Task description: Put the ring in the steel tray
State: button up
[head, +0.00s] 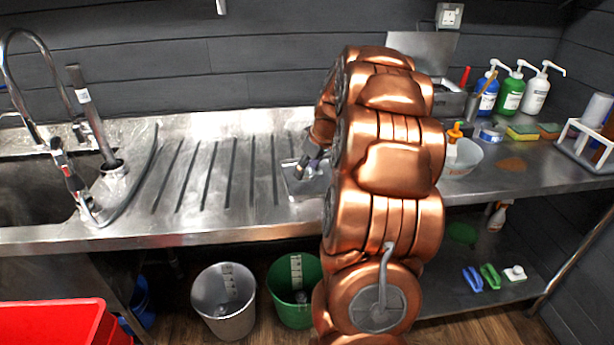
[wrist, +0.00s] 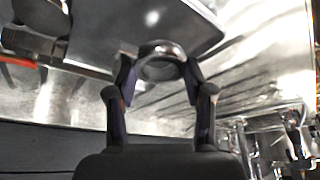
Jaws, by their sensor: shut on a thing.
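My gripper (wrist: 160,78) is shut on a small, dark shiny metal ring (wrist: 162,49), held between its two fingertips in the wrist view. The steel tray (wrist: 205,32) is a shallow, round-cornered metal tray at the top of the wrist view, and the ring overlaps its edge there. In the head view, my gripper (head: 309,166) is low over the tray (head: 296,189) on the steel counter, left of my copper arm. The arm hides the tray's right part. I cannot make out the ring in the head view, nor whether it touches the tray.
A ribbed drainboard (head: 205,175) lies clear to the left, beside the sink and tap (head: 45,85). Right of my arm stand a white bowl (head: 462,160), sponges (head: 522,133), pump bottles (head: 510,92) and a white rack (head: 585,145). Bins (head: 224,300) stand below the counter.

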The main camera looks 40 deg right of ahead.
aim_at(303, 185)
jog(key=shift+w, duration=0.15)
jog(key=shift+w+d, duration=0.1)
jog(key=shift+w, duration=0.05)
jog(key=shift+f+p, duration=0.4)
jog(key=shift+f, duration=1.4)
jog(key=shift+f, duration=0.1)
jog(key=o, duration=1.3)
